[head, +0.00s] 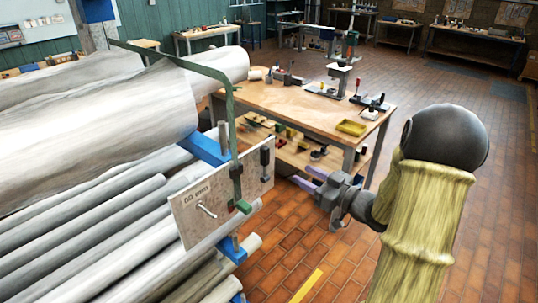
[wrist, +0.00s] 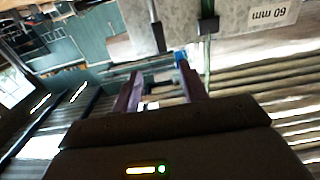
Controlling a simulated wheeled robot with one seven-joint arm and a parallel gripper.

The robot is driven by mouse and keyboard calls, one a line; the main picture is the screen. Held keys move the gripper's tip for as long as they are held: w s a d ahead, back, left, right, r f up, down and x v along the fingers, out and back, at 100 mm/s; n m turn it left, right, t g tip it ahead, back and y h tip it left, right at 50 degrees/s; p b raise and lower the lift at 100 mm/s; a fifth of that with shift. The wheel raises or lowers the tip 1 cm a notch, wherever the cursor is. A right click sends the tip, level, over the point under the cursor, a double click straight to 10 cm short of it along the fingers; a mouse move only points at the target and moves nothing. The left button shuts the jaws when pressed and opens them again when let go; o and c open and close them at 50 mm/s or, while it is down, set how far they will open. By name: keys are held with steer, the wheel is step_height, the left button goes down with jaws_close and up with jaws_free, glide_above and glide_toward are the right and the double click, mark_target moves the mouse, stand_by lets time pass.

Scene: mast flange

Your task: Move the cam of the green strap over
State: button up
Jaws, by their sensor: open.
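The green strap (head: 232,125) runs over the pale logs and hangs down in front of an upright board (head: 185,215). A green block (head: 243,206) sits at its lower end by the board's bottom edge; I cannot tell for sure whether this is the cam. A dark fitting (head: 264,157) is on the board to the right of the strap. My gripper (head: 312,187) is open and empty, right of the board and apart from it, its purple fingers toward it. In the wrist view the fingers (wrist: 160,88) are spread; a green strap (wrist: 206,62) shows beyond the right finger.
A metal lever-like piece (head: 207,210) projects from the board's left part. Blue supports (head: 205,148) hold the stacked logs and pipes. A wooden workbench (head: 290,97) with tools and a yellow tray (head: 351,127) stands behind my gripper. The brick floor in front is clear.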

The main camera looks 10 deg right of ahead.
mark_target(268, 156)
steer(key=p+x, duration=0.4)
steer(key=x, duration=1)
jaws_close()
